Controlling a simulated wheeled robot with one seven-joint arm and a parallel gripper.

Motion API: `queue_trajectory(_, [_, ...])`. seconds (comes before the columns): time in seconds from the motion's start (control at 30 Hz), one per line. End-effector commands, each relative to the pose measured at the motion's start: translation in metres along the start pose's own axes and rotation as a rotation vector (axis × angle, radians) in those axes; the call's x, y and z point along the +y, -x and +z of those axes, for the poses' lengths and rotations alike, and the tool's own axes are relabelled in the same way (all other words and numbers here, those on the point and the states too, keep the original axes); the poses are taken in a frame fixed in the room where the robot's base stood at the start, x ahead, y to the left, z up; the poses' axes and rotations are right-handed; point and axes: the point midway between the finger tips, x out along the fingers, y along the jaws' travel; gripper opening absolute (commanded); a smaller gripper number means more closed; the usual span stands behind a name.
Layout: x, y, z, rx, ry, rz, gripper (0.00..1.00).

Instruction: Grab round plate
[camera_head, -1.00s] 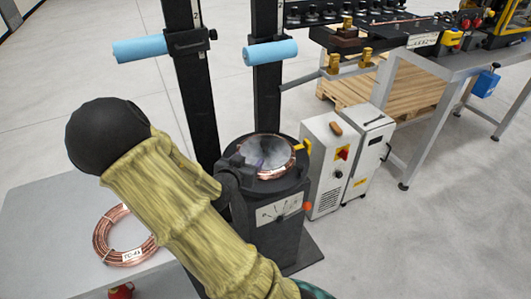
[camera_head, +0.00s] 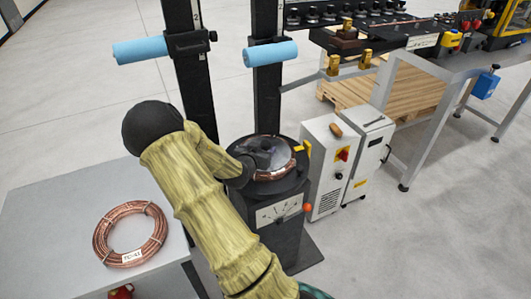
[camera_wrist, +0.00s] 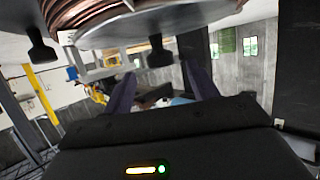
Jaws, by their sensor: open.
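The round plate (camera_head: 281,153) is a shiny grey disc on a copper coil atop the black round stand (camera_head: 266,194). In the wrist view, the grey plate (camera_wrist: 165,22) fills the upper edge, with copper windings beside it and dark knobs at its rim. My gripper (camera_head: 257,158) is over the left part of the stand top and partly hides the plate. In the wrist view, the two fingers of my gripper (camera_wrist: 160,75) are spread apart with nothing held between them. They are close to a dark knob, but contact cannot be told.
A second copper coil (camera_head: 131,233) with a white tag lies on the grey table (camera_head: 50,215) at left. Two black posts (camera_head: 191,85) with blue rollers stand behind. A white cabinet (camera_head: 329,165) is right of the stand. Open floor lies at far right.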

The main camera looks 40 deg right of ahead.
Motion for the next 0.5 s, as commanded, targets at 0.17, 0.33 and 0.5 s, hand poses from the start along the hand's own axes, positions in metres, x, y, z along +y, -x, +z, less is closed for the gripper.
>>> queue_trajectory(0.17, [0.000,0.000,0.000,0.000,0.000,0.000,0.59])
queue_trajectory(0.33, [0.000,-0.010,-0.002,0.001,0.000,0.001,0.59])
queue_trajectory(0.5, [0.000,-0.036,-0.004,0.001,0.000,0.002,0.59])
